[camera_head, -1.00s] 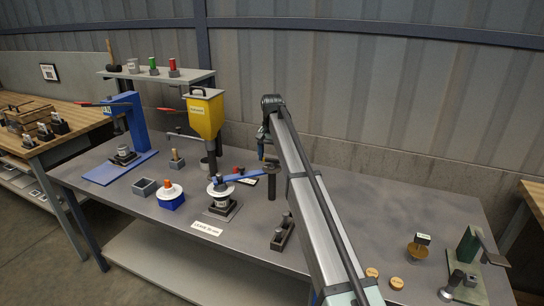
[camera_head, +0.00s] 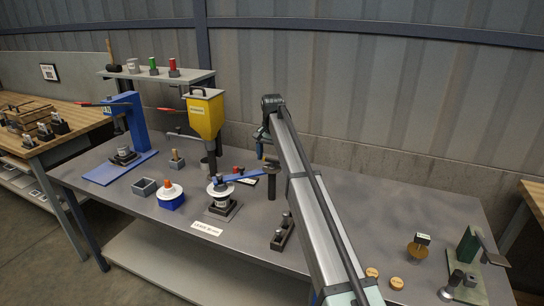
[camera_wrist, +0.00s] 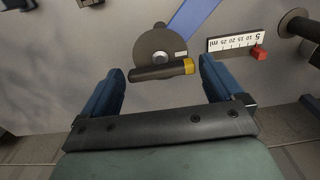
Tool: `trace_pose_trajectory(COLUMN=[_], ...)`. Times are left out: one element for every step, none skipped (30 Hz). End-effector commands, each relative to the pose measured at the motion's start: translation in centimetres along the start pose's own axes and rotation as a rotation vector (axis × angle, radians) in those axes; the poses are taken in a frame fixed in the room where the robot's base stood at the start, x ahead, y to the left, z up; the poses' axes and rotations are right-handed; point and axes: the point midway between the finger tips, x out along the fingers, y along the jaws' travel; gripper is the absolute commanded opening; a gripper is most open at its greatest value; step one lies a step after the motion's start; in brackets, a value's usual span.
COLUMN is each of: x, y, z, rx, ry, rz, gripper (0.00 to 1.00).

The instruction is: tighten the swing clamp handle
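In the wrist view, the blue arm (camera_wrist: 193,16) runs up and right from a grey round disc (camera_wrist: 152,44). A dark clamp handle (camera_wrist: 155,73) with a yellow tip lies across the disc. My gripper (camera_wrist: 160,66) is open, its blue fingers apart on either side of the handle with visible gaps. I cannot tell the height between them. In the head view my arm partly hides the gripper (camera_head: 262,139).
A yellow hopper (camera_head: 206,115) stands behind left of the clamp. A scale marked in ml (camera_wrist: 234,44) with a red slider lies near the clamp. A dark block with pegs (camera_head: 282,234) sits in front. The bench's right middle (camera_head: 400,205) is clear.

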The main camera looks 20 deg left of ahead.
Motion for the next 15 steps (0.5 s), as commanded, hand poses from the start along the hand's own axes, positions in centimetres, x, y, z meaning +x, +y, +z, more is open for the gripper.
trace_pose_trajectory(x=[0.0, 0.0, 0.0, 0.0, 0.0, 0.0, 0.0, 0.0, -0.1, -0.2, -0.3, -0.7, -0.9, -1.3, -1.8], y=[0.0, 0.0, 0.0, 0.0, 0.0, 0.0, 0.0, 0.0, 0.0, 0.0, 0.0, 0.0, -0.1, -0.1, -0.1], z=[0.0, 0.0, 0.0, 0.0, 0.0, 0.0, -0.1, -0.1, -0.1, -0.1, -0.1, -0.1, -0.1, -0.1, -0.1], rx=[0.000, -0.001, -0.001, -0.001, -0.001, -0.001, -0.001, -0.001, -0.001, -0.001, -0.001, -0.001, -0.001, -0.002, -0.002], ry=[0.000, 0.000, 0.001, 0.001, 0.001, 0.001, 0.001, 0.001, 0.001, 0.001, 0.002, 0.002, 0.002, 0.002, 0.002], rz=[0.000, 0.000, 0.000, 0.000, 0.000, 0.000, 0.000, 0.000, 0.000, 0.000, -0.001, -0.001, -0.001, -0.001, -0.001], gripper=[0.99, 1.00, 1.00, 1.00, 1.00, 1.00, 1.00, 1.00, 1.00, 1.00, 1.00, 1.00, 1.00, 1.00, 1.00])
